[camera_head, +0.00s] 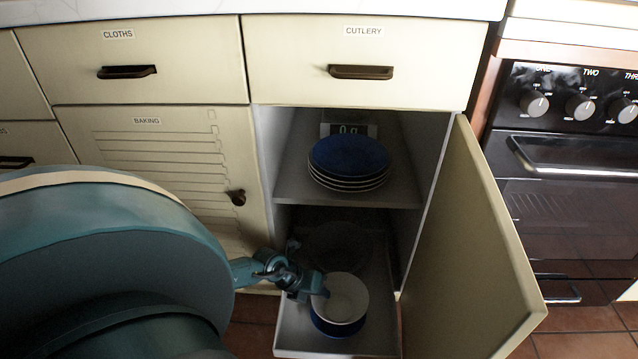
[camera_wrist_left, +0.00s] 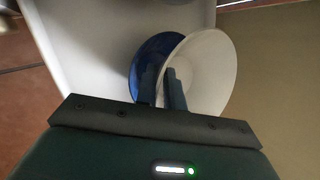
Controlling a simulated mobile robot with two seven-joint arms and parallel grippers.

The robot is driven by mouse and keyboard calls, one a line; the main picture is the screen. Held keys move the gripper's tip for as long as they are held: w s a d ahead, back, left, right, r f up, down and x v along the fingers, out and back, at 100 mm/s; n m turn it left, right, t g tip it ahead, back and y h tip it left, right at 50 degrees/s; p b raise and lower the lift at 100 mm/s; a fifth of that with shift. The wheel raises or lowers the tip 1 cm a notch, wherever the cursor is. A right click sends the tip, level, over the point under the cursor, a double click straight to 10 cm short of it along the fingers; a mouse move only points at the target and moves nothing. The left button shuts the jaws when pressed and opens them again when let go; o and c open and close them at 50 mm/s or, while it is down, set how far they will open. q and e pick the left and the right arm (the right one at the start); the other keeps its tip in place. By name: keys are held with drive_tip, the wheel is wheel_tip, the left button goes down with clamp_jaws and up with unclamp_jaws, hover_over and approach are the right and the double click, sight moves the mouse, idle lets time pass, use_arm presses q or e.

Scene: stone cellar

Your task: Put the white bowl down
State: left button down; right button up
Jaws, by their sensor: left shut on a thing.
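The white bowl (camera_head: 347,297) is at the front of the cupboard's pulled-out lower shelf, over a blue bowl (camera_head: 338,329). My left gripper (camera_head: 318,288) is shut on the white bowl's left rim. In the left wrist view the gripper's fingers (camera_wrist_left: 163,88) pinch the wall of the white bowl (camera_wrist_left: 207,72), with the blue bowl (camera_wrist_left: 153,58) showing beside and below it. I cannot tell whether the white bowl rests on the blue one or hangs just above it. My right gripper is not in view.
The open cupboard door (camera_head: 470,250) stands close on the right. Blue-topped plates (camera_head: 349,158) are stacked on the shelf above, in front of a scale (camera_head: 362,129). A dark round item (camera_head: 338,240) sits deeper on the lower shelf (camera_head: 384,312). An oven (camera_head: 570,180) is at the right.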

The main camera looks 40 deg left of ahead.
use_arm(q)
drive_tip(key=shift+f, duration=0.1)
drive_tip(key=shift+f, duration=0.45)
drive_tip(key=c, duration=1.5)
unclamp_jaws()
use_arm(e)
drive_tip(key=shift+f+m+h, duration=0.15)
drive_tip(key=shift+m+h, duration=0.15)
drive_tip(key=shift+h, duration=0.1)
